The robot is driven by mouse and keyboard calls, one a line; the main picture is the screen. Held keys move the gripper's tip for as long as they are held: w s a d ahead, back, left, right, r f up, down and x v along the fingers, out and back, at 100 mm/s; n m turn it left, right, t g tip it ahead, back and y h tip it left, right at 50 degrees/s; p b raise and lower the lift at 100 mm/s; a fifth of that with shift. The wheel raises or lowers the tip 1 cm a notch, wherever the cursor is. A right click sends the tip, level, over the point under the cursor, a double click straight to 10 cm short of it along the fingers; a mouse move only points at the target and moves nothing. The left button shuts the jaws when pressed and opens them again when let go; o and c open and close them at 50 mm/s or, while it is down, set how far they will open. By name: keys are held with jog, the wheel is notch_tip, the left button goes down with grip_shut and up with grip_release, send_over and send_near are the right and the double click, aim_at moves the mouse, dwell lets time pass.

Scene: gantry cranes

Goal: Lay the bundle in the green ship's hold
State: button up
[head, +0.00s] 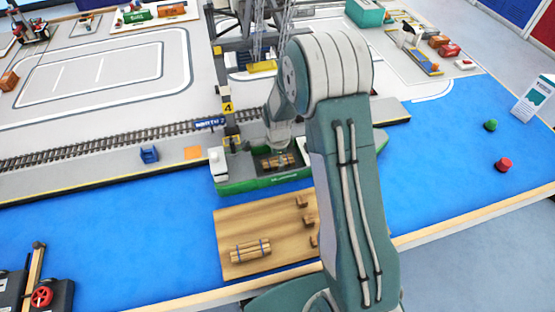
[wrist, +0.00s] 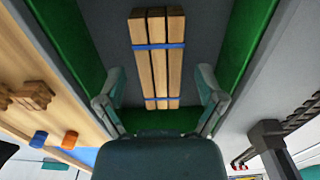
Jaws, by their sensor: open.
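The green ship (head: 235,186) floats beside the quay, under the crane. A bundle of wooden beams (head: 278,161) with blue straps lies in its dark hold (head: 258,156). The wrist view shows this bundle (wrist: 157,35) lying on the grey hold floor (wrist: 103,20) between the green walls. My gripper (wrist: 160,78) is open above the hold, with one finger on each side of the bundle's near end and a gap on both sides. In the head view my gripper (head: 280,146) is partly hidden by my arm. A second strapped bundle (head: 250,251) lies on a wooden deck.
The wooden deck (head: 240,222) lies in front of the ship and carries small brown blocks (head: 302,202). A crane marked 4 (head: 228,107) and a yellow spreader (head: 262,66) stand close behind the ship. Red (head: 503,165) and green (head: 491,125) buoys sit on open blue water at right.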

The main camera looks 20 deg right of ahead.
jog(key=s+r+n+t, duration=0.1)
jog(key=s+r+n, duration=0.1)
jog(key=r, duration=0.8)
jog(key=s+r+n, duration=0.2)
jog(key=s+r, duration=0.1)
jog(key=r, duration=0.8)
jog(key=s+r+n+t, duration=0.2)
jog(key=s+r+n, duration=0.3)
jog(key=s, duration=0.5)
jog(key=s+r+n+t, duration=0.2)
jog(key=s+r+n, duration=0.2)
jog(key=s+n, duration=0.5)
jog(key=shift+s+r+t, duration=0.3)
jog(key=shift+s+r, duration=0.05)
jog(key=shift+s, duration=0.25)
